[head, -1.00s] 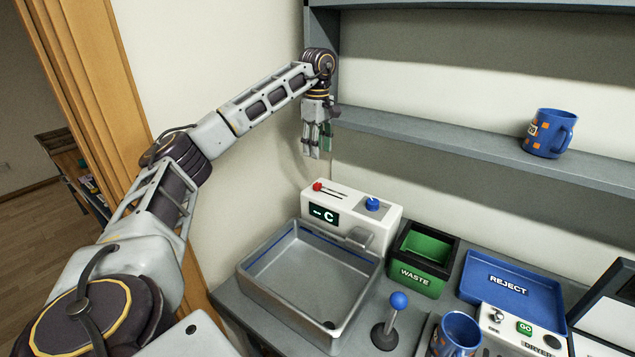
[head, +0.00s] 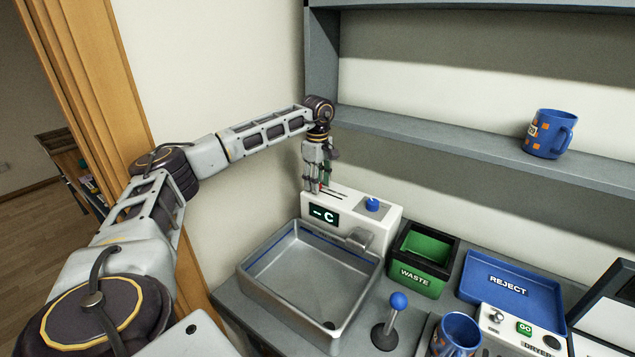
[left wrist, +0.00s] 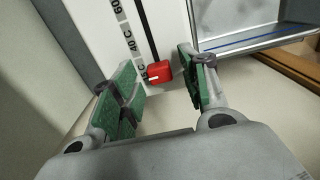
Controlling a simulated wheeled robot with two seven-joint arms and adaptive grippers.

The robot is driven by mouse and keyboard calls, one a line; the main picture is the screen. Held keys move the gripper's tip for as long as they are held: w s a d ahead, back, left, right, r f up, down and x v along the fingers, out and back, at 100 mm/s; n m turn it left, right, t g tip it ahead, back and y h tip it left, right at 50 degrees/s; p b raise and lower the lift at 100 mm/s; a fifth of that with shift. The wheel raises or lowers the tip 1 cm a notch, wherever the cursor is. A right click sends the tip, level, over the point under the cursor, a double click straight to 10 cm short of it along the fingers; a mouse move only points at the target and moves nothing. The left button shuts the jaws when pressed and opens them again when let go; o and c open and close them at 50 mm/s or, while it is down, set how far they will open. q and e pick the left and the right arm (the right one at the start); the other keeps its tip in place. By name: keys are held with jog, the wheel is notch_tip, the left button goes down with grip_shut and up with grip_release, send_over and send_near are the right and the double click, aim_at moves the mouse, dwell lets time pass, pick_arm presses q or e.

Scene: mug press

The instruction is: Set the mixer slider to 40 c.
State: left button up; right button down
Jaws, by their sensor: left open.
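The mixer is a white box (head: 388,218) behind the sink, with a dark display (head: 324,215) reading "– C". In the left wrist view its red slider knob (left wrist: 159,72) sits at the low end of a dark slot, beside a scale (left wrist: 130,40) with marks that include 40 C and 60. My right gripper is not in view.
A grey sink basin (head: 256,276) stands in front of the mixer, which also has a blue knob (head: 372,204). Right of it are a green waste bin (head: 418,281), a blue reject tray (head: 512,281), a blue-topped lever (head: 398,302) and a blue mug (head: 457,333). Another mug (head: 549,133) stands on the shelf.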

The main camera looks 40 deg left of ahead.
aim_at(328, 194)
pick_arm(q)
jog(key=shift+f, duration=0.25)
jog(key=shift+c, duration=0.3)
grip_shut()
jog(key=shift+d, duration=0.1)
jog(key=d, duration=0.4)
jog(key=shift+w+p, duration=0.25)
jog(key=shift+p, duration=0.1)
jog(key=shift+a, duration=0.1)
jog(key=shift+o, duration=0.3)
grip_release()
